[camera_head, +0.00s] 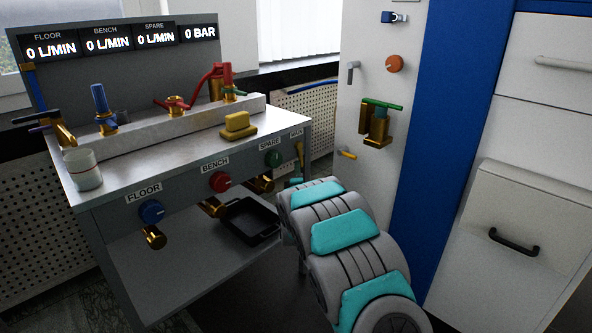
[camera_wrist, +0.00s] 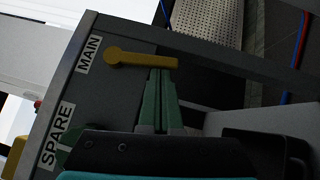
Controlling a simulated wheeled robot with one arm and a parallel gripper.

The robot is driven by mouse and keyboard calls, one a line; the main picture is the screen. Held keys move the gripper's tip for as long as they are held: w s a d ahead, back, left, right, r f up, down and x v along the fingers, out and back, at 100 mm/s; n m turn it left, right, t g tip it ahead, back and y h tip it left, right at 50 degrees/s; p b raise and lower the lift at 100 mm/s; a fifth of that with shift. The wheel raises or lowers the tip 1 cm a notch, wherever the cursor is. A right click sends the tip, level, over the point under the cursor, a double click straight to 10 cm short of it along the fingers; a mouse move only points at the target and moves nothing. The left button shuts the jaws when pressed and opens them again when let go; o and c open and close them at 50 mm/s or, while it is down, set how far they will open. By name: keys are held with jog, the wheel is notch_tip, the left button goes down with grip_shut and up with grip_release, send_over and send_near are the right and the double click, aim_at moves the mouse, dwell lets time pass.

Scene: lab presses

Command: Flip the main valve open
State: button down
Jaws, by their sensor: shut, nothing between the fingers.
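The main valve is a yellow lever (camera_wrist: 140,59) beside the MAIN label (camera_wrist: 89,54) on the grey bench front. In the wrist view its round end is near the label and its handle points away to the right. In the head view the lever (camera_head: 299,152) hangs downward at the bench's right front corner. My gripper (camera_wrist: 158,72) is shut and empty, its green fingertips right at the handle near its free end. I cannot tell whether they touch it. In the head view my arm mostly hides the gripper.
The SPARE knob (camera_head: 273,158), red BENCH knob (camera_head: 220,181) and blue FLOOR knob (camera_head: 151,211) line the bench front. A black tray (camera_head: 247,221) sits below. A white cabinet (camera_head: 375,75) stands to the right. The displays (camera_head: 108,40) read zero.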

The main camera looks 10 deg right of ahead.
aim_at(303, 164)
jog(key=n+t+b, duration=0.1)
jog(key=w+d+f+n+t+b, duration=0.1)
jog(key=d+n+t+y+b, duration=0.1)
jog(key=n+b, duration=0.1)
jog(key=shift+w+d+f, duration=0.15)
jog(key=shift+w+d, duration=0.05)
jog(key=shift+w, duration=0.05)
jog(key=shift+w+d+r+n+t+y+b, duration=0.2)
jog(key=shift+n+t+y+b, duration=0.2)
jog(key=shift+n+b, duration=0.4)
jog(key=shift+w+d+f+n+t+y+b, duration=0.15)
jog(key=shift+d+n+t+y+b, duration=0.2)
jog(key=shift+n+y+b, duration=0.4)
jog(key=shift+w+r+n+t+y+b, duration=0.1)
jog(key=shift+r+n+t+y+b, duration=0.2)
jog(key=shift+n+y+b, duration=0.35)
jog(key=shift+w+r+n+t+y+b, duration=0.15)
jog(key=shift+n+t+y+b, duration=0.15)
jog(key=shift+n, duration=0.5)
jog(key=shift+s, duration=0.1)
